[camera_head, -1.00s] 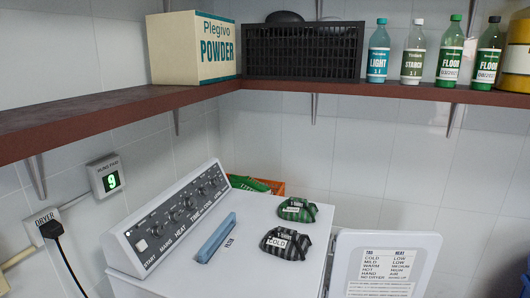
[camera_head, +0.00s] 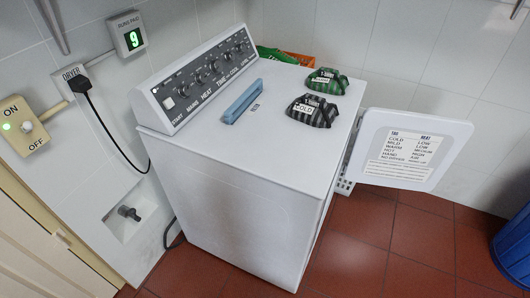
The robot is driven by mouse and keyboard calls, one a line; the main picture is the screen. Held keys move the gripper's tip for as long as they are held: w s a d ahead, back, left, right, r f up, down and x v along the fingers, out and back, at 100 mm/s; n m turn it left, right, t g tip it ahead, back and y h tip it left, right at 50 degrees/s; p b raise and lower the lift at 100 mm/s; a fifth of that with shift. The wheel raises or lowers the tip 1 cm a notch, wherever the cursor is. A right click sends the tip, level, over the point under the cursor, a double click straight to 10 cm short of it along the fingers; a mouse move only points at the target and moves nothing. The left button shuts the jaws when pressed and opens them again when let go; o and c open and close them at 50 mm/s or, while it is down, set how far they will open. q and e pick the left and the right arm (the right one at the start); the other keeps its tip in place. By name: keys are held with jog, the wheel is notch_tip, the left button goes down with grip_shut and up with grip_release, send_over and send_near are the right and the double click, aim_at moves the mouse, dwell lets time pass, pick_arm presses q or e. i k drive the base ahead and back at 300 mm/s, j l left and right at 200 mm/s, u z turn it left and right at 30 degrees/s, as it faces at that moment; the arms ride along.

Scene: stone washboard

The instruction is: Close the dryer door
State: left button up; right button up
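The white dryer (camera_head: 235,190) stands against the tiled wall in the middle of the head view, its control panel (camera_head: 205,78) along the back left of its top. The dryer door (camera_head: 414,148) stands open, swung out to the right from the machine's far right side. A label chart (camera_head: 405,150) is on the door's visible face. The dryer's opening is on its right side and is hidden from this angle. Neither of my grippers is in view.
Two dark folded bundles (camera_head: 312,110) (camera_head: 326,82) and a blue bar (camera_head: 241,101) lie on the dryer top. A blue bin (camera_head: 514,248) stands at the right edge. Red floor tiles (camera_head: 400,245) are clear right of the dryer.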

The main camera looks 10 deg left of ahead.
aim_at(403, 150)
jog(key=i+l+z, duration=0.1)
jog(key=z, duration=0.4)
jog(key=i+l+z, duration=0.15)
jog(key=z, duration=0.3)
